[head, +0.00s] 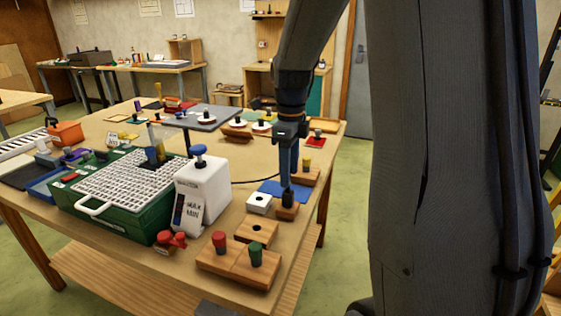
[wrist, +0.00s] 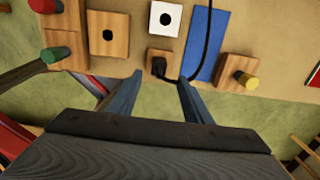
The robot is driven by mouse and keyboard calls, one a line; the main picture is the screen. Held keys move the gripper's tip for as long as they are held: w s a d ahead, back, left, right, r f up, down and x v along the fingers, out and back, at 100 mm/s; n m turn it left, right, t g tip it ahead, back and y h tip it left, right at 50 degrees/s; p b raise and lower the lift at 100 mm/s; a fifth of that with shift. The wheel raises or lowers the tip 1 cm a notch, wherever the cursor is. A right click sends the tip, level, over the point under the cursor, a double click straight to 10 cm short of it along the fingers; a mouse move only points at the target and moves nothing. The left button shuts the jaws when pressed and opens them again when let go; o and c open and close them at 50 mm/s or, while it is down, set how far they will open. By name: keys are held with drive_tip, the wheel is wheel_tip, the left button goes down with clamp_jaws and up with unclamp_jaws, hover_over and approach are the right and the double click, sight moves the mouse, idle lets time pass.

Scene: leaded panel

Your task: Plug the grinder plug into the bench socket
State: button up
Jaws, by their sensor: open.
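The black grinder plug (head: 288,198) stands in a small wooden block (head: 286,212) near the right edge of the bench; it also shows in the wrist view (wrist: 158,66). Its black cord (wrist: 207,40) curves away over a blue mat. The likely bench socket is a white block with a dark hole (head: 259,202), just left of the plug; it also shows in the wrist view (wrist: 166,18). My gripper (wrist: 160,80) is open, its fingertips to either side of the plug in the picture. I cannot tell whether they touch it. The green grinder (head: 130,200) stands at left.
A white tank (head: 203,190) stands left of the socket. Wooden blocks, one with red and green pegs (head: 238,262), sit in front. The blue mat (head: 283,187) and a block with a yellow peg (head: 306,174) lie behind the plug. The bench's edge is close on the right.

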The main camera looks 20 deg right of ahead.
sight(288, 191)
drive_tip(key=shift+a+f+p, duration=0.15)
drive_tip(key=shift+f+p, duration=0.65)
drive_tip(key=shift+f, duration=3)
clamp_jaws()
drive_tip(key=shift+r+p, duration=0.85)
drive_tip(key=shift+r, duration=0.15)
drive_tip(key=shift+r+p, duration=0.5)
drive_tip(key=shift+r, duration=0.05)
